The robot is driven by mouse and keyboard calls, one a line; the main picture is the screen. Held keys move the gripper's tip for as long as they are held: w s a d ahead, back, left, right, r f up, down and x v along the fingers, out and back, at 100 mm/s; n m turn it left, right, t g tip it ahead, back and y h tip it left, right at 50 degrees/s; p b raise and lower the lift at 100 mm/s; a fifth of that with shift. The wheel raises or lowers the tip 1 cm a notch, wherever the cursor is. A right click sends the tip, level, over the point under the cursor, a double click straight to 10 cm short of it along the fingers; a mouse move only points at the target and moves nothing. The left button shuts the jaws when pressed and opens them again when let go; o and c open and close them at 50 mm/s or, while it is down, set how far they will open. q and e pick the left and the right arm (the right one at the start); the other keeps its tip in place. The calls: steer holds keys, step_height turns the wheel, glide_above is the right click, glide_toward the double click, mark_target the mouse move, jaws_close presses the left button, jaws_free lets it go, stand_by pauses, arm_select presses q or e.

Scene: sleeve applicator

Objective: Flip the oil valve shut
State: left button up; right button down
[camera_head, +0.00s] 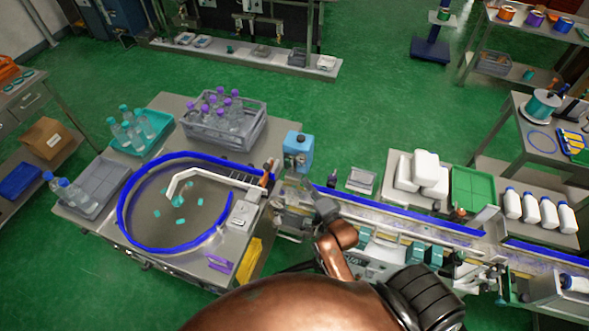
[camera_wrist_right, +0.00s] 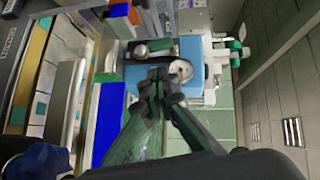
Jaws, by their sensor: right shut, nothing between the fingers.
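My right gripper (camera_head: 318,203) reaches over the machine just in front of a blue container (camera_head: 298,146), its copper arm rising from the bottom of the head view. In the right wrist view the right gripper (camera_wrist_right: 162,78) has its fingers closed together with nothing between them. Its tips overlap the blue container (camera_wrist_right: 192,50), close to a round pale cap (camera_wrist_right: 180,71). A small metal cylinder with a dark bar (camera_wrist_right: 140,50) lies just left of the tips. I cannot tell for certain which part is the oil valve, or whether the fingers touch anything. My left gripper is not in view.
A round feeder with a blue rim (camera_head: 123,205) stands left of the gripper. A grey crate of purple-capped bottles (camera_head: 258,138) is behind it. A conveyor (camera_head: 400,222) runs right, with a green tray (camera_head: 472,188) beyond. Open green floor (camera_head: 360,110) lies behind the machine.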

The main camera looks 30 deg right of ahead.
mark_target(289, 164)
steer(key=w, duration=0.3)
steer(key=w+f, duration=0.1)
steer(key=w, duration=0.2)
steer(key=w+d+p, duration=0.1)
steer(key=w, duration=0.2)
steer(key=shift+w+f, duration=0.2)
steer(key=shift+w, duration=0.1)
stand_by(0.4)
